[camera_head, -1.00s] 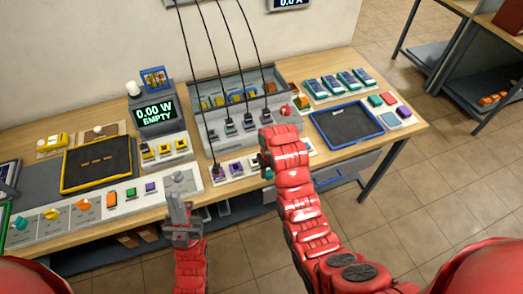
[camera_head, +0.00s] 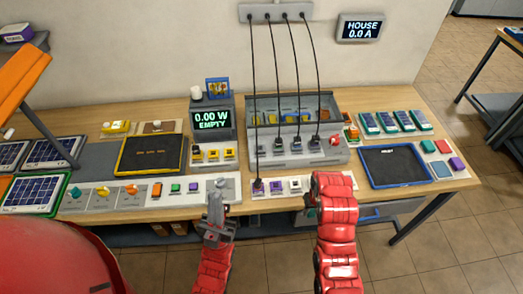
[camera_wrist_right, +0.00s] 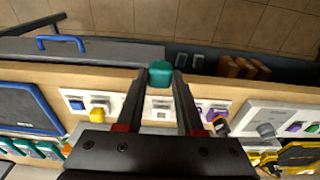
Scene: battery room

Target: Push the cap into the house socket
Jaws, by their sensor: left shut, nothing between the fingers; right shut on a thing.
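A teal cap (camera_wrist_right: 160,74) is held between the tips of my right gripper (camera_wrist_right: 160,80), which is shut on it. In the right wrist view it appears over the table's front edge, in line with a white square socket (camera_wrist_right: 161,113) seen between the fingers. I cannot tell the cap's height. In the head view my right arm hides the cap and its gripper. No socket carries a readable house label. The socket strip (camera_head: 290,194) lies along the front edge, partly behind my right arm. My left gripper (camera_head: 217,205) is shut and empty in front of the switch panel.
A cabled dark plug (camera_head: 258,186) stands at the strip's left end. A blue-rimmed tray (camera_head: 393,184) lies to the right. The wall display (camera_head: 360,28) reads HOUSE 0.0 A.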

